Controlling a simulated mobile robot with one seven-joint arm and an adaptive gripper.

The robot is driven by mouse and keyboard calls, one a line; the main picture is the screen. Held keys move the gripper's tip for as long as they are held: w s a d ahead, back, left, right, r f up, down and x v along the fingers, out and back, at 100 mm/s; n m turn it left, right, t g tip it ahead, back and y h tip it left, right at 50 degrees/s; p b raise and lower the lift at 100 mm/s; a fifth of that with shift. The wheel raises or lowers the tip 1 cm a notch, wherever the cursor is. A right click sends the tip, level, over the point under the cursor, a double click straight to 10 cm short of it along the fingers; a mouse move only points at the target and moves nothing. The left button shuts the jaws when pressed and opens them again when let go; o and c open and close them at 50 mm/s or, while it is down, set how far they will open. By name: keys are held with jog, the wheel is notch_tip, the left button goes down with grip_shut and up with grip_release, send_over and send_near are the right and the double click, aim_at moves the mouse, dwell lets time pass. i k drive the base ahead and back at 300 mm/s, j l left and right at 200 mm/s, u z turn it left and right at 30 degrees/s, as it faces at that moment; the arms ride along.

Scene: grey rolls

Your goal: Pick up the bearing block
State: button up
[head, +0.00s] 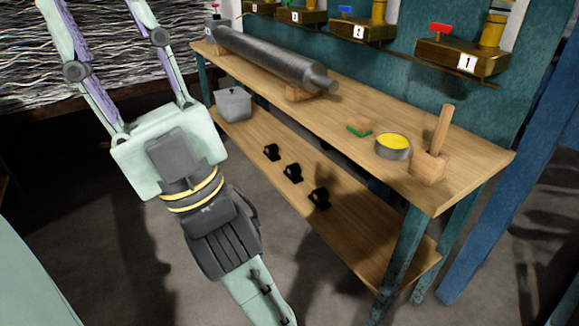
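Three small black bearing blocks stand in a row on the lower wooden shelf of the bench: one at the back (271,152), one in the middle (292,173) and one nearest (319,198). Each seems to have a round opening, though they are small in view. My gripper (98,25) is raised at the upper left, well apart from the blocks. Its two long fingers are spread wide, with nothing visible between them. Their tips are cut off by the top edge of the picture.
A grey lidded box (233,104) stands on the shelf's far end. The bench top (465,155) overhangs the shelf and carries a grey roller (270,58), a yellow-filled tin (393,146), a green-bottomed block (359,130) and a wooden block with handle (430,165). The near shelf is clear.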

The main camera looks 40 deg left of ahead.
aim_at(292, 171)
jog(key=i+j, duration=0.1)
jog(key=j, duration=0.45)
jog(key=i+j, duration=0.1)
jog(key=j, duration=0.45)
jog(key=i+j, duration=0.1)
jog(key=j, duration=0.5)
jog(key=i+j, duration=0.15)
jog(key=j, duration=0.4)
jog(key=i, duration=0.5)
